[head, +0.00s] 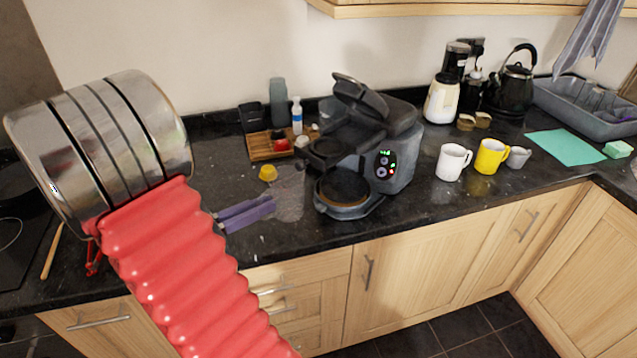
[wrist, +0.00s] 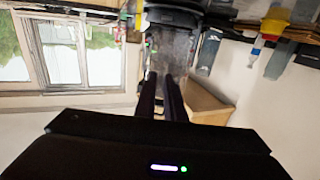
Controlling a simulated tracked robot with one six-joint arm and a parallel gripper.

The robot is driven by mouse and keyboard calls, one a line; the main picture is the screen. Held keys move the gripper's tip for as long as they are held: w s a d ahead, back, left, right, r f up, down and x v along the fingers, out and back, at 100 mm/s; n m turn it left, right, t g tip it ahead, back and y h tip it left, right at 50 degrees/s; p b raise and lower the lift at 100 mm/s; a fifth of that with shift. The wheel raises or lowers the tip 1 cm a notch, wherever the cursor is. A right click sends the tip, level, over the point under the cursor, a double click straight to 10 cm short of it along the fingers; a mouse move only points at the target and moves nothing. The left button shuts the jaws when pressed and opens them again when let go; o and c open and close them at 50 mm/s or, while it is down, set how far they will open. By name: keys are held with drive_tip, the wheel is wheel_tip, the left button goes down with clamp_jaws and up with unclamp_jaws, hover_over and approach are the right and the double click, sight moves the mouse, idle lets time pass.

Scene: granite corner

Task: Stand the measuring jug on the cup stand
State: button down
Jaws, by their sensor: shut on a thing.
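My gripper (head: 270,204) reaches in from the left with its purple fingers and is shut on the clear measuring jug (head: 290,188). The see-through jug looks upright, and its outline is faint against the dark counter. I cannot tell whether its base touches the counter. In the wrist view the fingers (wrist: 169,80) meet the jug (wrist: 172,50). The cup stand (head: 345,190) is the round brown-topped plate low at the front of the grey coffee machine (head: 398,150). It lies just right of the jug, apart from it, and looks empty.
The coffee machine's head overhangs the cup stand, and its lid (head: 360,97) is raised. A yellow piece (head: 268,173) and a wooden tray (head: 262,148) with small items lie behind the jug. A white mug (head: 453,162) and yellow mug (head: 490,156) stand right of the machine.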

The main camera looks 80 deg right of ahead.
sight(299, 189)
drive_tip(key=x, duration=1)
drive_tip(key=shift+d, duration=0.1)
drive_tip(key=x, duration=0.4)
drive_tip(key=shift+s+d+f, duration=0.1)
drive_tip(key=shift+d, duration=0.05)
drive_tip(key=c, duration=1.8)
unclamp_jaws()
drive_tip(key=shift+c, duration=0.2)
drive_tip(key=v, duration=1.2)
